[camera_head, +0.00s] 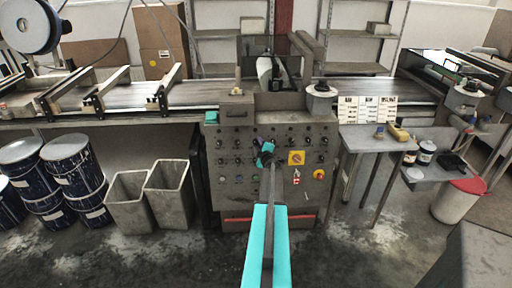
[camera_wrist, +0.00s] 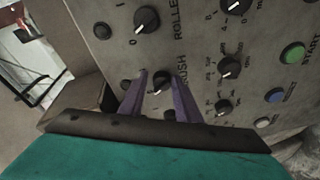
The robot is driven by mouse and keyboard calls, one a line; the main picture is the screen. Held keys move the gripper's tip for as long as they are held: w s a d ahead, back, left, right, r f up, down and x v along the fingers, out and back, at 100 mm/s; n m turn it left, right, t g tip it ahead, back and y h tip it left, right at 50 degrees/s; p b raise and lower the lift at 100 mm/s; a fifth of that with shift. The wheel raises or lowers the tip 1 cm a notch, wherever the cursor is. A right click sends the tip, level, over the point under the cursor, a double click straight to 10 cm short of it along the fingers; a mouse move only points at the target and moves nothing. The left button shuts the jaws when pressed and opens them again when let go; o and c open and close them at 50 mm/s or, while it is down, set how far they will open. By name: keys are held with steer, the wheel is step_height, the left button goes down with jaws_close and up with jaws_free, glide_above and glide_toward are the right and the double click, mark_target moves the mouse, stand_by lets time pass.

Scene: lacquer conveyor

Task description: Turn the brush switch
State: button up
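The brush switch (camera_wrist: 162,84) is a round black knob with a white mark on a grey panel. The visible letters "USH" stand beside it, with the start of the word hidden. My gripper (camera_wrist: 160,84) has two purple fingers spread apart, one on each side of this knob in the wrist view. I cannot tell whether either finger touches the knob. In the head view my gripper (camera_head: 266,155) is at the front of the control panel (camera_head: 230,190), and my arm hides part of the panel there.
The roller knob (camera_wrist: 146,19) is just above. Other black knobs (camera_wrist: 229,66), a green start button (camera_wrist: 292,52) and a blue button (camera_wrist: 275,95) lie to the right. The panel also has a yellow switch plate (camera_head: 296,158). Grey bins (camera_head: 168,190) stand left of the cabinet.

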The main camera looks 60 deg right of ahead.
steer(key=shift+o, duration=1)
steer(key=shift+d, duration=0.1)
steer(key=shift+a+f, duration=0.1)
steer(key=shift+a, duration=0.2)
steer(key=shift+s+a, duration=0.1)
steer(key=b+v, duration=0.2)
steer(key=v, duration=1.1)
steer(key=shift+s, duration=0.15)
